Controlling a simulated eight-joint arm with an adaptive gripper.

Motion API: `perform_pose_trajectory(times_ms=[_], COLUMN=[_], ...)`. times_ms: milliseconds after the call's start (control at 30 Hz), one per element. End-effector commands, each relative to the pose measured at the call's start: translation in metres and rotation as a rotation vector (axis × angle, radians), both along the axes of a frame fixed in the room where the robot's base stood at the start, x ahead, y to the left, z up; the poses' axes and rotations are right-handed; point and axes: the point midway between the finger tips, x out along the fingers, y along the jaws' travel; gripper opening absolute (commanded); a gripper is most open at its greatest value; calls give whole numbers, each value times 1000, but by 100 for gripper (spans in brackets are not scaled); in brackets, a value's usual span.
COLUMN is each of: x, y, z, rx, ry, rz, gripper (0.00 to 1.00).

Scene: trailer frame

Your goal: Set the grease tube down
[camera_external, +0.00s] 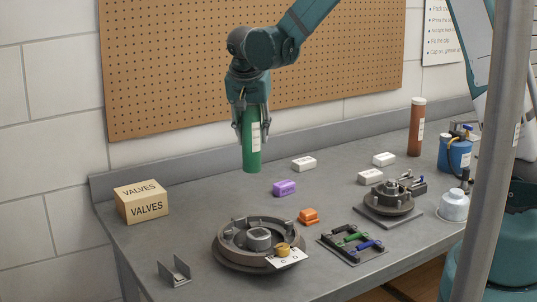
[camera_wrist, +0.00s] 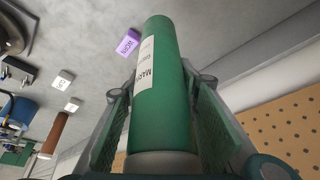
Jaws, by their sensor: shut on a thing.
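A green grease tube (camera_external: 251,150) with a white label hangs upright from my gripper (camera_external: 251,118), its lower end appearing above the bench (camera_external: 215,202). In the wrist view the green tube (camera_wrist: 160,85) fills the middle, and its label reads partly "MAR". My gripper (camera_wrist: 158,110) also shows there, its fingers on both sides of the tube. It is shut on the tube. The tube's top end is hidden between the fingers. I cannot tell the exact gap between the tube and the bench.
A purple block (camera_external: 284,188), white boxes (camera_external: 303,163), a brown tube (camera_external: 416,127) and a blue can (camera_external: 455,153) stand to the right. A round metal hub (camera_external: 232,262) lies in front. A VALVES box (camera_external: 142,202) stands left. Bench between that box and the purple block is clear.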

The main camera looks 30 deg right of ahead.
Motion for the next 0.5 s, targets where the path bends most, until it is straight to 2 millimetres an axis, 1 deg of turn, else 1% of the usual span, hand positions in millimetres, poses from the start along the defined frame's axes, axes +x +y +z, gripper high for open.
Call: perform_pose_trajectory(times_ms=[267,367,500], x=[0,1,1], y=[0,0,0], z=[-2,-8,-23], rx=[0,0,0], ry=[0,0,0], rz=[0,0,0], gripper=[10,10,10])
